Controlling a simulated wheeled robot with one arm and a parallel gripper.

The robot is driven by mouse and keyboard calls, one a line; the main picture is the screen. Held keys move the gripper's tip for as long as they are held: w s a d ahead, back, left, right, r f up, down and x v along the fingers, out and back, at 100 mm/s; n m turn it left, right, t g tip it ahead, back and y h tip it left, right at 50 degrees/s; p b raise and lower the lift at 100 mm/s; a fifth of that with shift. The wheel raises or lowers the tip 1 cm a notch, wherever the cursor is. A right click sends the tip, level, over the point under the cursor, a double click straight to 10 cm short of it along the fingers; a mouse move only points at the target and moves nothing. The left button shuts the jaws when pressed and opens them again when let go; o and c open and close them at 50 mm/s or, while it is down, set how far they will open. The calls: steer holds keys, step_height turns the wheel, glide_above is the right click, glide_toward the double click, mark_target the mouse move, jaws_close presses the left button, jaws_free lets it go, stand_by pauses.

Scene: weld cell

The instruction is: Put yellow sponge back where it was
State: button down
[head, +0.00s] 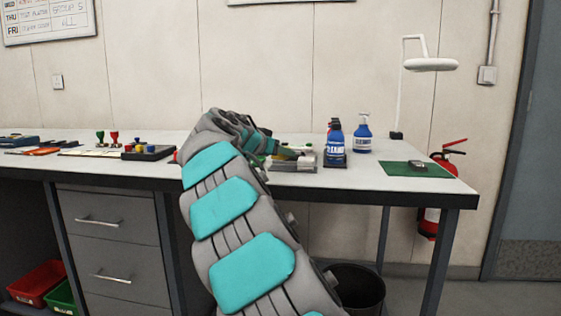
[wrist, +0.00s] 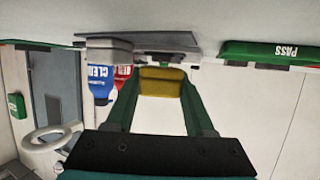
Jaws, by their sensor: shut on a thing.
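The yellow sponge (wrist: 162,86) is between the two green fingers of my gripper (wrist: 160,95) in the wrist view, which looks upside down. My gripper is shut on it. A dark flat tray (wrist: 150,39) lies just beyond the sponge; I cannot tell whether they touch. In the head view my gripper (head: 284,154) is low over the table, behind my arm and left of the cleaner bottles.
A blue cleaner bottle (head: 335,146) stands on a dark tray, with another blue bottle (head: 362,134) to its right. A green PASS bin (wrist: 265,52) is near my gripper. The table (head: 385,157) has a green mat (head: 418,170) and lamp (head: 430,65) at right.

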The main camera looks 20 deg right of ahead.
steer(key=shift+f, duration=1.4)
steer(key=c, duration=0.5)
jaws_free()
steer(key=shift+c, duration=0.2)
steer(key=shift+r, duration=0.1)
steer(key=b+v, duration=0.1)
steer(key=v, duration=1.1)
